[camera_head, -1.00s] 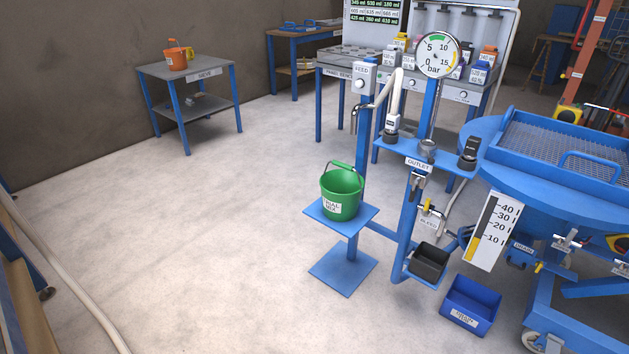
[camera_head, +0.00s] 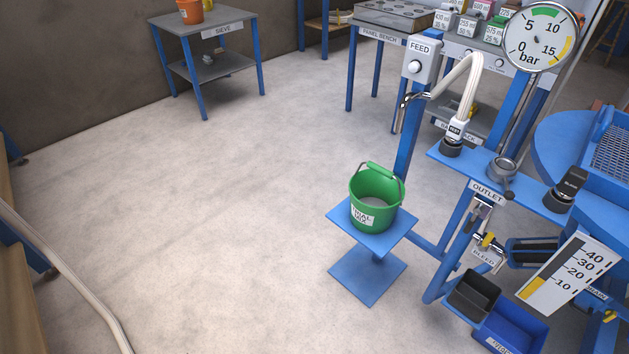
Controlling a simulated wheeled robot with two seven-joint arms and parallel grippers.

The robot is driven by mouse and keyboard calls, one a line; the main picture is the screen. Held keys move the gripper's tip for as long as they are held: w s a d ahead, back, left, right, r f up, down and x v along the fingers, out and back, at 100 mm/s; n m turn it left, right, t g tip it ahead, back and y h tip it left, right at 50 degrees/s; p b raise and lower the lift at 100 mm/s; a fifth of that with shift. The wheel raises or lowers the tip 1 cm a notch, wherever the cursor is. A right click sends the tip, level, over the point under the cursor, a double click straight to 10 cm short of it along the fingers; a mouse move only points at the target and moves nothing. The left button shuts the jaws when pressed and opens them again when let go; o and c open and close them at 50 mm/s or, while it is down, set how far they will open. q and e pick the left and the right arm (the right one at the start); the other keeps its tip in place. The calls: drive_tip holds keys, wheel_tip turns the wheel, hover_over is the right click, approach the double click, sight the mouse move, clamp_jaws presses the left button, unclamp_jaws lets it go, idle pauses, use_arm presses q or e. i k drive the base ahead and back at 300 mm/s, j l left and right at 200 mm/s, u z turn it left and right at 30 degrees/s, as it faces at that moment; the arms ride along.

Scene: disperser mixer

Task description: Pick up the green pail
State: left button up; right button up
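The green pail (camera_head: 377,199) stands upright on a small blue platform (camera_head: 345,228) at the centre right. It has a white label on its front and a green grip on its raised bail handle (camera_head: 385,171). Some pale contents or a pale bottom show inside it. The FEED post and its bent spout (camera_head: 408,100) rise behind it. Neither of my grippers shows in this view.
The OUTLET bracket (camera_head: 487,190), pressure gauge (camera_head: 540,37) and level scale (camera_head: 566,272) stand right of the pail. A black bin (camera_head: 473,294) and a blue bin (camera_head: 511,328) sit low there. A hose (camera_head: 70,273) runs along the left. The floor left of the pail is clear.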

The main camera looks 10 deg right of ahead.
sight(376, 194)
drive_tip(key=i+j+z, duration=0.2)
drive_tip(key=i+j, duration=0.15)
drive_tip(key=i, duration=0.25)
drive_tip(key=i+j+z, duration=0.25)
drive_tip(key=i+j, duration=0.2)
drive_tip(key=i, duration=0.15)
